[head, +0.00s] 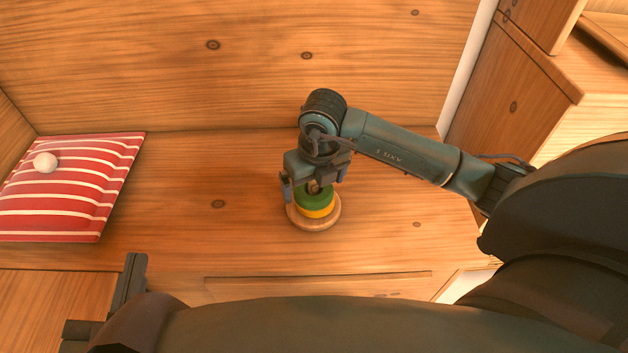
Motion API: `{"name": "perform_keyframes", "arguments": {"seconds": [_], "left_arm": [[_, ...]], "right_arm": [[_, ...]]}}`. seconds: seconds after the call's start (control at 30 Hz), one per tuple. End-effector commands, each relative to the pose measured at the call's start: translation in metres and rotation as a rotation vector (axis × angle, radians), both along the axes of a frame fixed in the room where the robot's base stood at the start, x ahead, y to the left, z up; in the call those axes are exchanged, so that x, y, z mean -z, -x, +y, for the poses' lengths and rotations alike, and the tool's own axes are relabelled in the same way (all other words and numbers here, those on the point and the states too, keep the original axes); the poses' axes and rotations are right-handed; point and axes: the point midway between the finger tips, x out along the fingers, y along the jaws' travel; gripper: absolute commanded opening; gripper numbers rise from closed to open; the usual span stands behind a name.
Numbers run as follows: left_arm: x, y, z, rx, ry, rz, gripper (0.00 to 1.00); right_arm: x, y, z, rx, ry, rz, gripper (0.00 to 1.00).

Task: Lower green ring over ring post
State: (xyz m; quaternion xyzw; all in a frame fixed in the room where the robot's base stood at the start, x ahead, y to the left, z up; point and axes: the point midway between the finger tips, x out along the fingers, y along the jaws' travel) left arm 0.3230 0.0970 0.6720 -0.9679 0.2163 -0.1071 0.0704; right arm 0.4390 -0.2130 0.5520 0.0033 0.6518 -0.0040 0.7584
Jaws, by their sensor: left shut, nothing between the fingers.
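A green ring (315,200) sits around the ring post, just above a yellow ring (319,212). The post's round wooden base (315,225) stands on the wooden surface. The post's top is mostly hidden by my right gripper. My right gripper (315,181) is directly over the post, pointing down, with its fingers apart on either side of the green ring. It looks open, with the fingers seemingly clear of the ring. My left gripper (130,283) is at the lower left, far from the post, shut and empty.
A red and white striped cushion (70,190) lies at the left with a white ball (45,162) on it. A wooden back wall (230,60) rises behind the surface. A wooden cabinet (520,90) stands at the right. The surface between cushion and post is clear.

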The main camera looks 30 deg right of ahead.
Motion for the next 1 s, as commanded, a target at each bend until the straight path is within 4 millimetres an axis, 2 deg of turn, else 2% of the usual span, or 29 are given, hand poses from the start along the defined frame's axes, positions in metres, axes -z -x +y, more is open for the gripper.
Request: {"name": "perform_keyframes", "arguments": {"seconds": [0.4,0.47,0.5,0.8,1.0], "left_arm": [[0.002,-0.001,0.001,0.000,0.013,0.017,0.00],[-0.005,0.001,-0.004,0.019,0.044,0.032,0.00],[-0.013,0.002,-0.006,0.025,0.051,0.031,0.00],[-0.016,0.004,0.001,-0.005,-0.027,0.028,0.00],[-0.013,0.004,0.003,-0.018,-0.058,0.040,0.00]], "right_arm": [[0.001,0.000,0.000,0.000,0.000,0.001,0.98],[0.001,0.000,0.000,0.000,0.000,0.001,0.98],[-0.010,0.001,0.000,-0.001,0.000,-0.002,0.98],[-0.084,0.011,0.000,-0.001,0.001,-0.003,0.98],[-0.117,0.017,0.000,-0.001,0.000,-0.002,0.98]]}}
